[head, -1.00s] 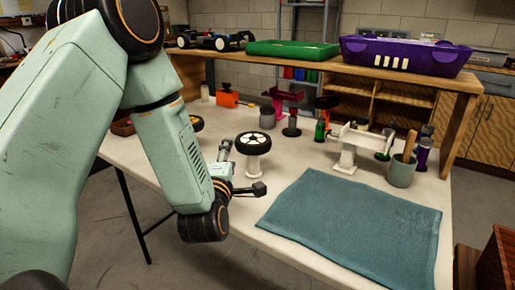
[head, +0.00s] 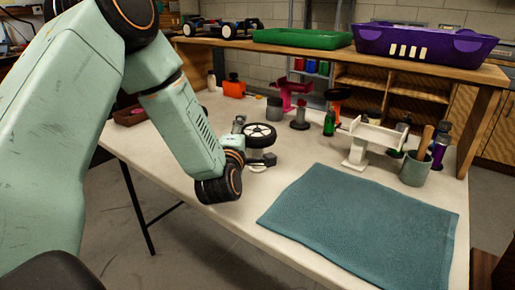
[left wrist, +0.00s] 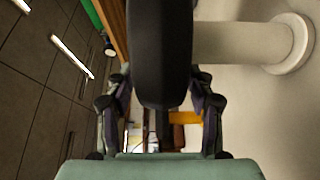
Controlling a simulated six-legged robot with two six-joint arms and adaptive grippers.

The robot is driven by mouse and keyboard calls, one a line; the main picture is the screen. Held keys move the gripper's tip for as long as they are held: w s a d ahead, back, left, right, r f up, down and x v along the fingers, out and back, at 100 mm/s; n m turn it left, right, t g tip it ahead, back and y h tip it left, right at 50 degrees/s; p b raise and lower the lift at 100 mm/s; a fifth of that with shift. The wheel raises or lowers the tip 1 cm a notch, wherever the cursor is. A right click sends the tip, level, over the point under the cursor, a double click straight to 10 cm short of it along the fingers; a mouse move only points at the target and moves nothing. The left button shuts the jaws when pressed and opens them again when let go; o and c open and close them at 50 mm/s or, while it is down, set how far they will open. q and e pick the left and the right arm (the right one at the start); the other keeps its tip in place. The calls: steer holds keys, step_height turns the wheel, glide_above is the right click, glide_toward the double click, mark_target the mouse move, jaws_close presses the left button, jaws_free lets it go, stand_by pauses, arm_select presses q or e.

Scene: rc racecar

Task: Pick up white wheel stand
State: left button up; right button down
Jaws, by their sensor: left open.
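The white wheel stand (head: 257,168) is on the table, mostly hidden behind my left gripper in the head view. A black-tyred wheel (head: 259,131) with a white hub sits on top of it. My left gripper (head: 254,141) is open at the wheel, with a finger on either side. In the left wrist view, the dark tyre (left wrist: 161,50) lies between the spread fingers (left wrist: 160,102). The stand's white post (left wrist: 235,43) and round base (left wrist: 291,44) show at the right there. I cannot tell whether the fingers touch the wheel. My right gripper is not in view.
A blue-green mat (head: 360,225) covers the front right of the table. A white car stand (head: 372,140), a grey cup (head: 415,168) and a green bottle (head: 329,123) stand behind it. A purple bin (head: 427,45) and a green tray (head: 300,38) are on the shelf.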

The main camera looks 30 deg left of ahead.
arm_select(q)
steer(key=shift+x, duration=0.95)
steer(key=shift+f, duration=0.1)
steer(key=shift+d, duration=0.1)
steer(key=shift+c, duration=0.2)
steer(key=shift+s, duration=0.1)
steer(key=shift+c, duration=0.8)
jaws_close()
